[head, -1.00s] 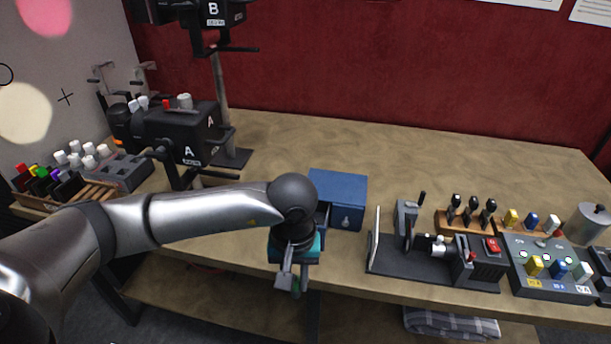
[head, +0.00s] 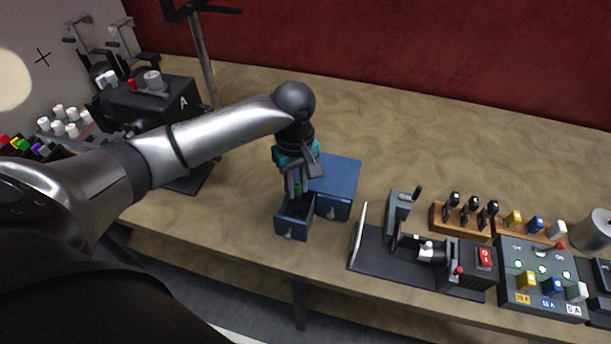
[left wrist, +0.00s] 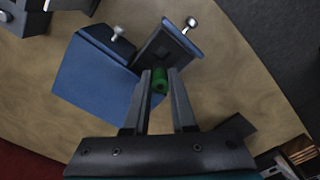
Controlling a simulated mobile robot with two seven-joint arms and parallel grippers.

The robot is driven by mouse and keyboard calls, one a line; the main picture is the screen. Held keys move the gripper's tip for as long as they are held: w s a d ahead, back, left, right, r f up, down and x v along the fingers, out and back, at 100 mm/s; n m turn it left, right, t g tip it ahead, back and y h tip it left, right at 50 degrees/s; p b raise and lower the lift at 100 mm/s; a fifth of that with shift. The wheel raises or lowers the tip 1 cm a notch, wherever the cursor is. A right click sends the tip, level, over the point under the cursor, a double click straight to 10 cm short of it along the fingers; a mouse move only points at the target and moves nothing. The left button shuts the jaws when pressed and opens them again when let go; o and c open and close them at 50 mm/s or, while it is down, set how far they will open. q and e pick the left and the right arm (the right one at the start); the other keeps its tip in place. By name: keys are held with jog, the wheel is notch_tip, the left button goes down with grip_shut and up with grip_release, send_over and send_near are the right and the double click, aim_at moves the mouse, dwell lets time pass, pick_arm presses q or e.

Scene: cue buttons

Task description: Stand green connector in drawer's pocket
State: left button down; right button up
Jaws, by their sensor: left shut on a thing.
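The blue drawer box (head: 340,180) stands on the table with its small drawer (head: 293,224) pulled out toward the front edge; both also show in the left wrist view, the box (left wrist: 90,80) and the open drawer (left wrist: 188,38). My left gripper (head: 297,190) is shut on the green connector (head: 298,188). It holds the connector over the back part of the open drawer. In the left wrist view the connector (left wrist: 160,80) sits between the fingertips, close to the drawer's inner end. The pocket is mostly hidden, and I cannot tell whether the connector touches it. My right gripper is out of view.
A dark fixture with an upright plate (head: 359,232) stands right of the drawer. Farther right are a wooden rack (head: 464,220) and a grey switch panel (head: 540,280). A black camera-like unit (head: 150,103) stands at left. The table behind the box is clear.

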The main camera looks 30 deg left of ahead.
pick_arm(q)
jog(key=shift+s+f, duration=0.25)
jog(key=shift+f, duration=0.1)
jog(key=shift+f+b, duration=0.25)
jog(key=shift+b, duration=0.05)
jog(key=shift+f+b, duration=0.4)
jog(key=shift+f, duration=0.25)
jog(key=shift+f+b, duration=0.4)
jog(key=shift+f, duration=0.3)
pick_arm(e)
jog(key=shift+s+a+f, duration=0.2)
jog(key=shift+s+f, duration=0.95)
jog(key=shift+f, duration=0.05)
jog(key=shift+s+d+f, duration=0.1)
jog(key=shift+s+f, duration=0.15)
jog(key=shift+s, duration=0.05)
pick_arm(q)
jog(key=shift+f+b, duration=0.4)
jog(key=shift+b, duration=0.65)
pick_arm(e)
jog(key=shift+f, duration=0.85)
pick_arm(q)
jog(key=shift+f+b, duration=1.05)
jog(key=shift+b, duration=0.2)
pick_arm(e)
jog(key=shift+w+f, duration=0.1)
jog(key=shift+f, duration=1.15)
